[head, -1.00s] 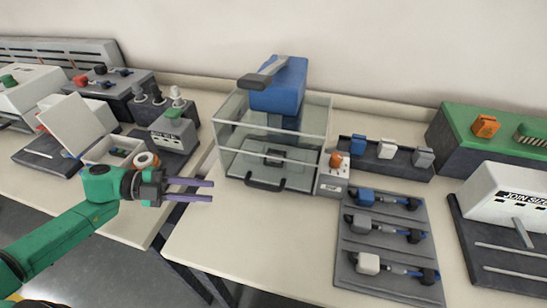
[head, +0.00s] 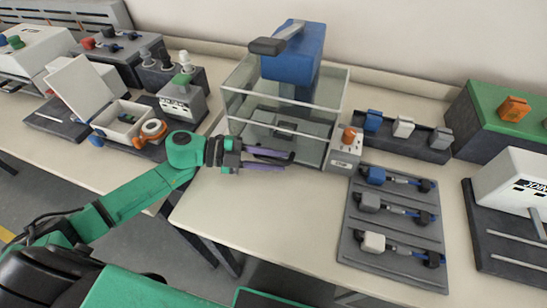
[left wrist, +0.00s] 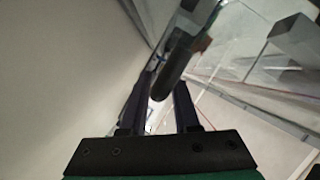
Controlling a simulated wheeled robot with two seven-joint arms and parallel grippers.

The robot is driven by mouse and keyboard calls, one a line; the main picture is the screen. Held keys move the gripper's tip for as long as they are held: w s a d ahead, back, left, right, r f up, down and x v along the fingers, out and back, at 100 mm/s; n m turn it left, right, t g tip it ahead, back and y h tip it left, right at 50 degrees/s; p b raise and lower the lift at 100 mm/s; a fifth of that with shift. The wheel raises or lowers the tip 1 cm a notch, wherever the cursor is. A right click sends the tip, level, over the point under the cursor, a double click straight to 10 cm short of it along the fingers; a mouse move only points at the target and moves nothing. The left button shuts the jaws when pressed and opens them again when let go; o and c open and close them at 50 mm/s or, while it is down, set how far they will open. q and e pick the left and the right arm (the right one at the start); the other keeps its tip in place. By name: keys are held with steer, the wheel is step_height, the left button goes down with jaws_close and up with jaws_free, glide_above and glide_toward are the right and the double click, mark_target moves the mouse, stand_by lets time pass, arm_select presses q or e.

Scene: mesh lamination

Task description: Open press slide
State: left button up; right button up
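The press (head: 293,62) has a blue head with a lever over a clear-walled enclosure (head: 235,106). A grey slide plate (head: 262,128) shows inside, through the clear walls. Its dark front handle (left wrist: 174,70) shows in the left wrist view, at the tips of my left gripper's fingers. My left gripper (head: 290,160) is at the front of the press, level with the handle, and covers much of it in the head view. In the left wrist view the left fingers (left wrist: 160,88) are apart, with a gap on either side of the handle. My right gripper is in neither view.
A small control box with an orange knob (head: 346,150) stands just right of the enclosure. A grey tray of cabled connectors (head: 354,246) lies in front of it. An open-lidded box (head: 110,113) is left of my arm. The table front is clear.

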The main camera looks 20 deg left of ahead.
arm_select(q)
jaws_close()
stand_by(1.4)
